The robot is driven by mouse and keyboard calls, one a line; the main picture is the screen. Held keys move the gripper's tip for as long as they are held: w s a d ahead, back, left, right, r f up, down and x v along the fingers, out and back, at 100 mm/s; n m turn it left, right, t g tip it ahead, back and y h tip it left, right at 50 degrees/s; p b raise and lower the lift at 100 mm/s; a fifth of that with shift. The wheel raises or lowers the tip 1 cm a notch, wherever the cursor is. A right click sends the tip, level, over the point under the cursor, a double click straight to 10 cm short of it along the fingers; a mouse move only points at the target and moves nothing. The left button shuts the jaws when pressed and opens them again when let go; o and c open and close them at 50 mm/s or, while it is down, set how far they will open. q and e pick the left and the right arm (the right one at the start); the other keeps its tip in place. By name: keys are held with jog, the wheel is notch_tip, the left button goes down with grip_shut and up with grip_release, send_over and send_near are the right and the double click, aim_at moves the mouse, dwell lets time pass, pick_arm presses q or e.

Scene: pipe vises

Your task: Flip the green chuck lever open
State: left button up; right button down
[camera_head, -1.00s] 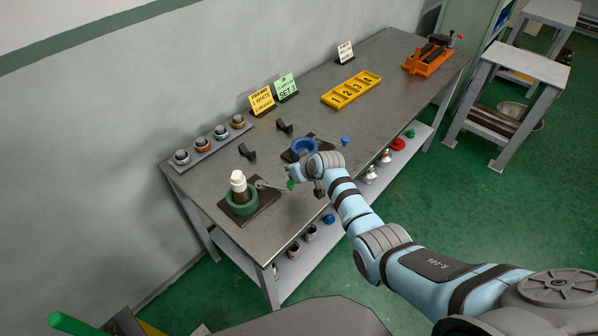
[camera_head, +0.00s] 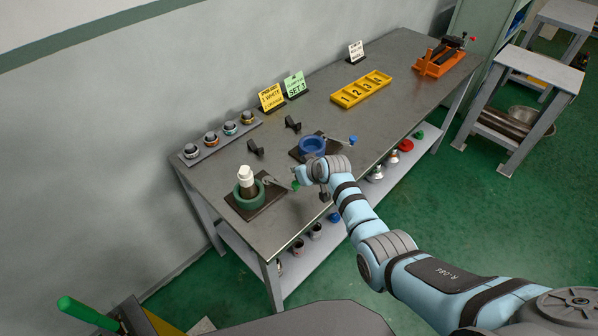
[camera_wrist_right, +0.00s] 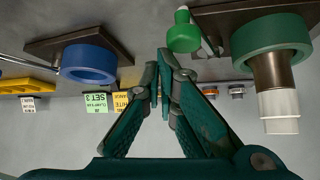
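The green chuck (camera_head: 240,192) sits on a dark base plate on the bench, with a white-topped pipe (camera_head: 246,175) upright in it. Its lever runs right to a green knob (camera_head: 295,186), beside my right arm's wrist. In the right wrist view, which is upside down, the green chuck (camera_wrist_right: 270,38) is at upper right and the green knob (camera_wrist_right: 183,36) is close to my right gripper (camera_wrist_right: 164,62). Its fingertips are together with nothing seen between them. The knob looks apart from them; depth is hard to judge. My left gripper is not in view.
A blue chuck (camera_head: 313,146) stands on the bench behind my right wrist; its lever has a blue knob (camera_head: 353,139). Black holders (camera_head: 293,124), a yellow numbered tray (camera_head: 361,90) and an orange vise (camera_head: 440,62) lie further back. A row of rings (camera_head: 220,135) lines the wall side.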

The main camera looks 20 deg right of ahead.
jog(key=shift+s+a+f, duration=0.1)
jog(key=shift+s+f, duration=0.25)
jog(key=shift+f, duration=0.2)
jog(key=w+d+b, duration=0.1)
jog(key=w+d+r+b, duration=0.1)
jog(key=w, duration=0.1)
jog(key=shift+w+d+r+b, duration=0.15)
jog(key=shift+w+r+b, duration=0.05)
jog(key=shift+b, duration=0.2)
pick_arm(q)
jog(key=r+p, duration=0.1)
jog(key=p, duration=0.3)
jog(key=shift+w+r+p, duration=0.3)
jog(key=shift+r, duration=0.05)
pick_arm(e)
jog(key=s+a+r, duration=0.3)
jog(key=s+r, duration=0.1)
jog(key=r, duration=0.3)
jog(key=shift+s+a+r, duration=0.3)
jog(key=shift+s+a, duration=0.05)
jog(key=shift+s, duration=0.05)
